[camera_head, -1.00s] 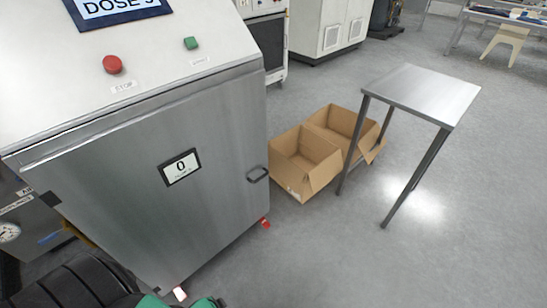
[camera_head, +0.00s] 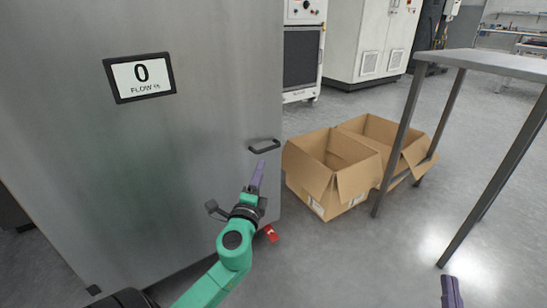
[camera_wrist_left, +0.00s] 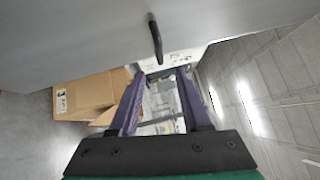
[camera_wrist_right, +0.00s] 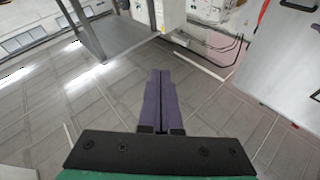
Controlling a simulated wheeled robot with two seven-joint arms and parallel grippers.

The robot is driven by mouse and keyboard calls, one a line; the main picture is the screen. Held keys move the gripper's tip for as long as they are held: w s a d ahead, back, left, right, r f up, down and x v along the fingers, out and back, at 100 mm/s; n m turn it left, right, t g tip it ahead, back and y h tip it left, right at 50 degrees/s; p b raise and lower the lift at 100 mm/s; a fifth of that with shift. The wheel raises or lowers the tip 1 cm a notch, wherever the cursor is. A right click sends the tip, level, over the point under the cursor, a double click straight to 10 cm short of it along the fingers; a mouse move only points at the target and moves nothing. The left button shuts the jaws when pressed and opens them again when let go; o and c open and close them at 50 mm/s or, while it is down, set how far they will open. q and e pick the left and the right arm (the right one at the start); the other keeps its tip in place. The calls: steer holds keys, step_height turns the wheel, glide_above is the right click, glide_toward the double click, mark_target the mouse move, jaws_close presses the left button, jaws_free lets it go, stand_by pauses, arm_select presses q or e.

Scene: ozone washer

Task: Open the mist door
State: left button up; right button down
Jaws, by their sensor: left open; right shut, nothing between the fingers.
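The mist door (camera_head: 200,120) is a flat grey metal panel filling the left of the head view, with a "0 FLOW" display on it. Its dark bar handle (camera_head: 264,146) is near its right edge. My left gripper (camera_head: 258,174) is just below the handle and holds nothing. In the left wrist view its purple fingers (camera_wrist_left: 157,98) are spread apart, with the handle (camera_wrist_left: 155,38) ahead of and above the gap. My right gripper (camera_head: 451,290) is low at the right of the head view; in the right wrist view its fingers (camera_wrist_right: 160,95) are together and empty.
Two open cardboard boxes (camera_head: 335,170) stand on the floor right of the door. A metal table (camera_head: 490,62) with thin legs stands further right. A white cabinet (camera_head: 372,40) is behind.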

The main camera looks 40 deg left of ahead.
mark_target(268, 149)
arm_select(q)
steer(key=x, duration=0.7)
steer(key=shift+f+b, duration=0.1)
steer(key=shift+b, duration=0.2)
steer(key=x, duration=0.5)
steer(key=shift+f+b, duration=0.1)
steer(key=shift+b, duration=0.25)
jaws_close()
arm_select(e)
step_height(268, 149, up, 11)
steer(key=d+n+t+y, duration=0.1)
steer(key=t, duration=0.2)
steer(key=shift+d+r+t, duration=0.2)
steer(key=shift+t, duration=0.2)
steer(key=shift+f, duration=0.1)
